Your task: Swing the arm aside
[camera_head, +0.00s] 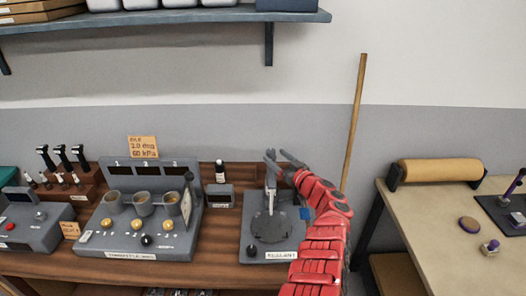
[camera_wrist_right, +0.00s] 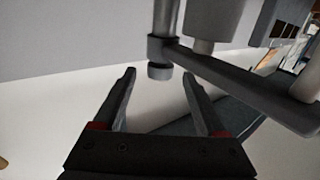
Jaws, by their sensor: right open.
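My red right arm reaches up from the lower right in the head view to a grey bench device (camera_head: 285,232) with a round dark plate on its base. My right gripper (camera_head: 279,156) is open at the top of the device's upright part (camera_head: 271,183). In the right wrist view, the open gripper (camera_wrist_right: 160,88) has its two fingers apart. A grey swing arm (camera_wrist_right: 240,85) runs from a post toward the lower right. A short round end piece (camera_wrist_right: 159,68) lies just beyond and between the fingertips, and I see no clear contact. My left gripper is not in view.
A console with several cups (camera_head: 140,240) stands to the left on the wooden bench. A wooden stick (camera_head: 354,120) leans on the wall. A table with a brown roll (camera_head: 440,170) is at right.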

